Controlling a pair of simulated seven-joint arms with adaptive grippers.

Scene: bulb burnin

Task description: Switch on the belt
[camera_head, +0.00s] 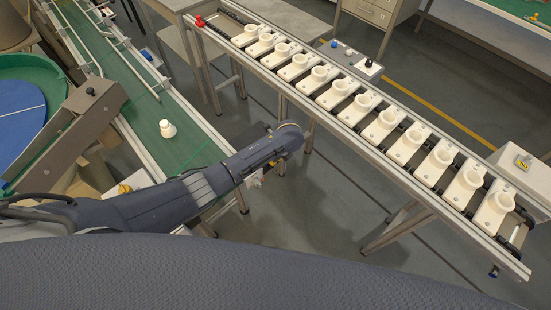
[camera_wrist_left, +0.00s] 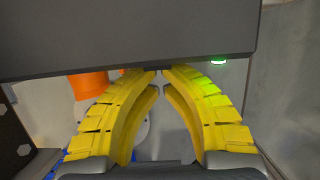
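The green belt (camera_head: 130,75) runs diagonally at the left of the head view. A white bulb-like piece (camera_head: 167,128) stands on it. My left arm crosses over the belt's near end; its gripper is hidden behind the arm there. In the left wrist view the yellow fingers of my left gripper (camera_wrist_left: 161,72) converge, tips almost together, with nothing visible between them. The tips are next to the lower edge of a dark grey panel (camera_wrist_left: 120,35); I cannot tell whether they touch it. A green light (camera_wrist_left: 218,61) glows right of them. My right gripper is not in view.
A second conveyor (camera_head: 265,72) carries a row of white holders with round sockets (camera_head: 409,145). A grey control box (camera_head: 345,58) with knobs stands behind it. A box with a yellow switch (camera_head: 523,161) is at the right. An orange cylinder (camera_wrist_left: 88,85) shows in the wrist view.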

